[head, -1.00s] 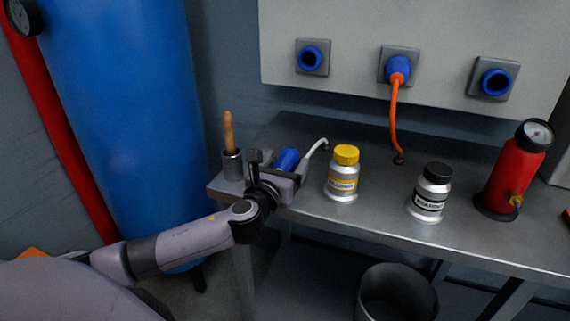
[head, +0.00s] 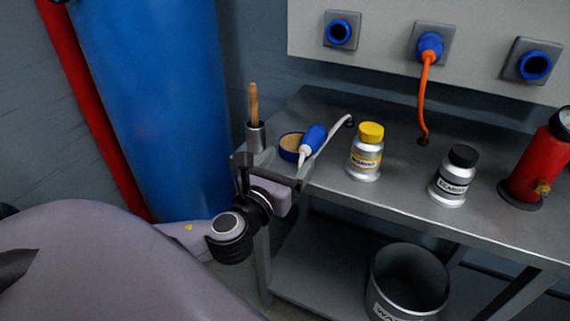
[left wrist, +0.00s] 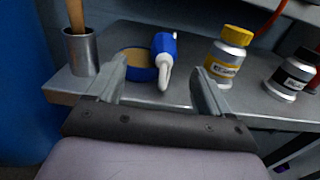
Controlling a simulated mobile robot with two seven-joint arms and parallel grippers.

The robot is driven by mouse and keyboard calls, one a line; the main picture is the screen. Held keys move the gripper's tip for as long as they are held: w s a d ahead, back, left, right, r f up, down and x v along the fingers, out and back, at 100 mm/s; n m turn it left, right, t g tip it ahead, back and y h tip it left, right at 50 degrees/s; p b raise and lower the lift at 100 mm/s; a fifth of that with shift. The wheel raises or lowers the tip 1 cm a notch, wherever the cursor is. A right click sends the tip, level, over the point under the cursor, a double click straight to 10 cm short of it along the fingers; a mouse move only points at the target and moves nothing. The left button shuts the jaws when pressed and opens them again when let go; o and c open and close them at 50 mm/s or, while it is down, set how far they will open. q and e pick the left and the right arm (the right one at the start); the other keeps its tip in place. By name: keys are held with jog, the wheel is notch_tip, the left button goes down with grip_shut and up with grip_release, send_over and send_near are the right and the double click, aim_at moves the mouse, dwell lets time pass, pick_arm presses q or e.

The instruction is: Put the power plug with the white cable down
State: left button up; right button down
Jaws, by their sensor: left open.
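The blue power plug (head: 315,137) with the white cable (head: 334,129) rests at the left end of the metal bench. It leans against or on the rim of a round blue holder (head: 291,147) with a tan inside. The plug also shows in the left wrist view (left wrist: 164,52), with the holder (left wrist: 137,63) at its left. My left gripper (head: 270,168) is open and empty, in front of the plug and apart from it. In the left wrist view its two fingers (left wrist: 160,88) are spread with the plug beyond them. My right gripper is not in view.
A metal cup with a wooden handle (head: 256,137) stands left of the holder. A yellow-capped bottle (head: 365,155) and a black-capped bottle (head: 454,178) stand to the right, then a red cylinder (head: 541,165). An orange-cabled plug (head: 430,46) sits in the middle wall socket. A bin (head: 408,278) stands below.

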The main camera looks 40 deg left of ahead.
pick_arm(q)
jog(key=s+d+f+n+g+h, duration=0.2)
jog(key=s+d+f+n, duration=0.2)
jog(key=f+n, duration=0.4)
jog(key=s+d+f+n+g+h, duration=0.2)
jog(key=f+n, duration=0.6)
jog(key=n, duration=0.4)
jog(key=s+d+f+n+g+h, duration=0.2)
jog(key=s+d+f+n, duration=0.4)
jog(key=n, duration=0.5)
notch_tip(320, 180, down, 3)
jog(key=shift+s+d+f+g+h, duration=0.1)
jog(key=shift+s+d+g+h, duration=0.2)
jog(key=shift+s+g, duration=0.6)
jog(key=shift+s, duration=0.2)
notch_tip(320, 180, up, 9)
jog(key=a+p, duration=0.1)
jog(key=p, duration=0.9)
jog(key=shift+s+f+t, duration=0.2)
jog(key=shift+t, duration=0.2)
